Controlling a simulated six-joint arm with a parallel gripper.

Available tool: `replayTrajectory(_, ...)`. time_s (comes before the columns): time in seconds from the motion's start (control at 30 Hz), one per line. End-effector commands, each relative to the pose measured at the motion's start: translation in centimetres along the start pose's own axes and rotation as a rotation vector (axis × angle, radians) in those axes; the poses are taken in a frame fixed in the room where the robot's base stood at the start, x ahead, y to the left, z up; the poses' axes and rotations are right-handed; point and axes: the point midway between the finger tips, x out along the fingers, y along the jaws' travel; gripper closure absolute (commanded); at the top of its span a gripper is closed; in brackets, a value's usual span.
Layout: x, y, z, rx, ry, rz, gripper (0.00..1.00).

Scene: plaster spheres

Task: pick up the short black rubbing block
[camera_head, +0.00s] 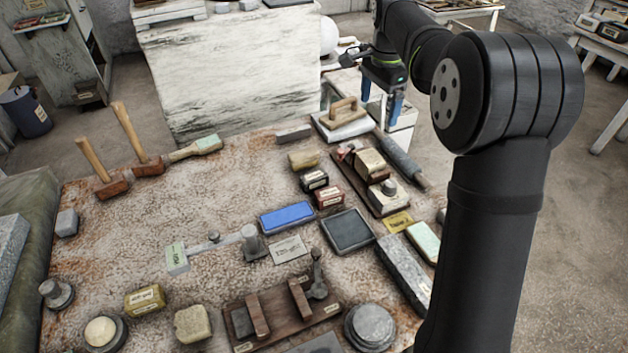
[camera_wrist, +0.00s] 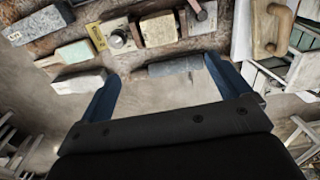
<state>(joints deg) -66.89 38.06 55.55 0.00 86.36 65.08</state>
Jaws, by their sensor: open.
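A short black block with a pale label (camera_head: 314,180) lies on the worn table, right of its middle in the head view. A dark red labelled block (camera_head: 329,197) sits just in front of it, and a tan block (camera_head: 303,160) behind it. I cannot make out the black block in the wrist view. My gripper (camera_head: 380,110) is open and empty, with blue fingers pointing down. It is above the table's far right edge, behind and to the right of the black block. In the wrist view the open fingers (camera_wrist: 162,70) are spread near a dark grey roller (camera_wrist: 175,66).
A wooden tray (camera_head: 350,178) with blocks stands right of the black block. A wooden-handled float (camera_head: 345,113) is at the back. A blue block (camera_head: 287,217) and a dark framed slab (camera_head: 347,231) lie in front. Bare table (camera_head: 230,190) shows to the left.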

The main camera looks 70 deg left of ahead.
Motion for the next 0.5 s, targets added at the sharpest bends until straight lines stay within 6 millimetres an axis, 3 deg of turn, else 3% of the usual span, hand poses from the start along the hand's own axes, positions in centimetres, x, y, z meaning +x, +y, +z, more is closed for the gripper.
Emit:
replayTrajectory(0.17, 0.9, -1.0, 2.5, -0.258, -0.001, 0.002, 0.06)
replayTrajectory(0.5, 3.4, -3.3, 10.1, -1.083, -0.001, 0.001, 0.06)
